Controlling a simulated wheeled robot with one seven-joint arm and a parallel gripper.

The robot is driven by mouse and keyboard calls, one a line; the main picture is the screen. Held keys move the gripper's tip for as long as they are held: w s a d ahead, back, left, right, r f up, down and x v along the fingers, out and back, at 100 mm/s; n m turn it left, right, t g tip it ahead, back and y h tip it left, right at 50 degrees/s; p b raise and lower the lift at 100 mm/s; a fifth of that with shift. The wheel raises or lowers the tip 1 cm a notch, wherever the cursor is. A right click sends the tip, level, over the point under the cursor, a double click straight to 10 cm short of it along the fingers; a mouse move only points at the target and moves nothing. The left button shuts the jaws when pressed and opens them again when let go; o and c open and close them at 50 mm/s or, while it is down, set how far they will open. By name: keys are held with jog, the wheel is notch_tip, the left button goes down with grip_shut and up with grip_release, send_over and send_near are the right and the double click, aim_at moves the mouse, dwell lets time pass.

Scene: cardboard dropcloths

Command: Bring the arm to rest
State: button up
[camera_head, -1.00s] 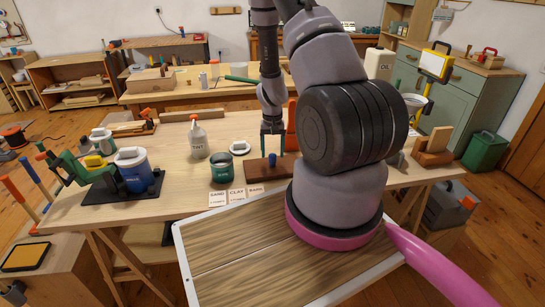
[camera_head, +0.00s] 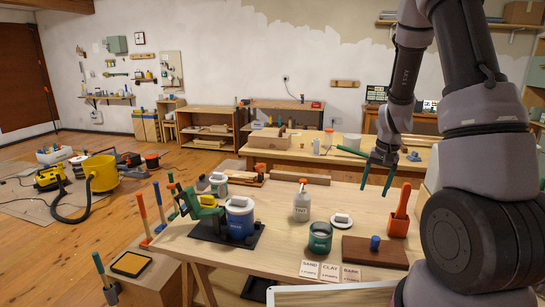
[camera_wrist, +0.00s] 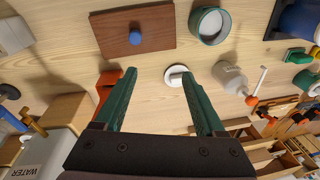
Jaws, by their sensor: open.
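My gripper (camera_head: 375,191) is open and empty, its two green fingers pointing down and apart. It hangs above the back part of the wooden workbench (camera_head: 272,206), higher than the brown board (camera_head: 372,253) with a blue knob (camera_head: 375,242). In the wrist view, my gripper (camera_wrist: 158,74) has nothing between its fingertips. The brown board (camera_wrist: 110,30) lies flat on the bench past the fingertips there. My upper arm covers the right side of the head view.
A blue tub (camera_head: 239,216) stands at left. Another bench (camera_head: 260,159) is behind. A yellow bucket (camera_head: 101,172) stands on the floor.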

jog(key=s+a+r+t, duration=0.1)
jog(key=s+r, duration=0.3)
jog(key=r, duration=0.4)
jog(key=s+a+r+t+y, duration=0.1)
jog(key=s+a+r, duration=0.3)
jog(key=r, duration=0.5)
jog(key=s+a+r+t, duration=0.2)
jog(key=s+a+r, duration=0.1)
jog(key=r, duration=0.6)
jog(key=shift+s+a+r+n, duration=0.25)
jog(key=shift+s+n, duration=0.15)
jog(key=shift+s, duration=0.45)
jog(key=s+a+r+t, duration=0.1)
jog(key=s+r, duration=0.3)
jog(key=s, duration=0.4)
jog(key=shift+t, duration=0.4)
jog(key=w+f+m+g+y, duration=0.1)
jog(key=w+f+m+g, duration=0.25)
jog(key=w+f, duration=0.55)
jog(key=m+g+h, duration=0.3)
jog(key=m+g, duration=0.1)
jog(key=m, duration=0.8)
send_over(376, 237)
notch_tip(376, 237, down, 31)
notch_tip(376, 237, down, 11)
jog(key=shift+s+r, duration=0.1)
